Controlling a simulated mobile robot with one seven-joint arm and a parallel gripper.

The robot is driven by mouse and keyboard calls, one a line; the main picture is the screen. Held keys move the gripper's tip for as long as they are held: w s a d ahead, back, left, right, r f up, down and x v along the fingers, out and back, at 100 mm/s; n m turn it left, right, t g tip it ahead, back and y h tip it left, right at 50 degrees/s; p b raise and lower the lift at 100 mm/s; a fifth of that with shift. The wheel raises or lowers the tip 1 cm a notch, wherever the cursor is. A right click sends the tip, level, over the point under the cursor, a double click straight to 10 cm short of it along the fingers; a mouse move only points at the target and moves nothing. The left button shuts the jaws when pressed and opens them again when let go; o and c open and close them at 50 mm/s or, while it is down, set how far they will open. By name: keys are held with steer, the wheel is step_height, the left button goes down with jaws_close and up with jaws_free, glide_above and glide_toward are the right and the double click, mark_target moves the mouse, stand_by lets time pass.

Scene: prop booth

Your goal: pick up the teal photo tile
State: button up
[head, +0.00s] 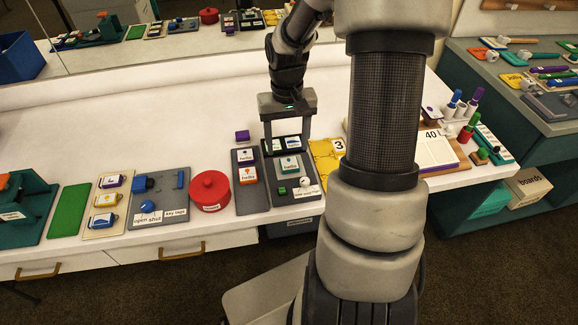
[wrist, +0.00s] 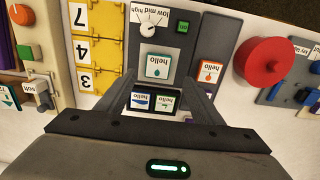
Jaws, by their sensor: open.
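The teal photo tile (head: 290,164), marked "hello", lies on a dark grey board (head: 284,198). In the wrist view the tile (wrist: 158,67) shows a teal drop and lies just beyond my fingertips. My gripper (head: 288,140) is open above the back part of that board, fingers pointing down. The wrist view shows my gripper (wrist: 159,84) with its two fingers apart and nothing held between them. Two white picture tiles, one blue (wrist: 141,100) and one green (wrist: 166,102), sit in a black holder between the fingers in that view.
On the same board are a white dial (head: 305,182) and a green button (head: 282,190). A neighbouring board has an orange tile (head: 248,175) and a purple tile (head: 245,155). A red round container (head: 210,190) stands left; yellow number plates (head: 325,158) lie right.

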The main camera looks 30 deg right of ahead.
mark_target(289, 163)
steer(key=shift+s+d+f+b, duration=0.1)
steer(key=shift+f+b, duration=0.25)
steer(key=shift+f, duration=1.2)
steer(key=shift+s+d+f+b, duration=0.1)
steer(key=shift+f+b, duration=0.2)
steer(key=shift+f, duration=1.25)
steer(key=shift+c, duration=0.4)
steer(key=c, duration=1)
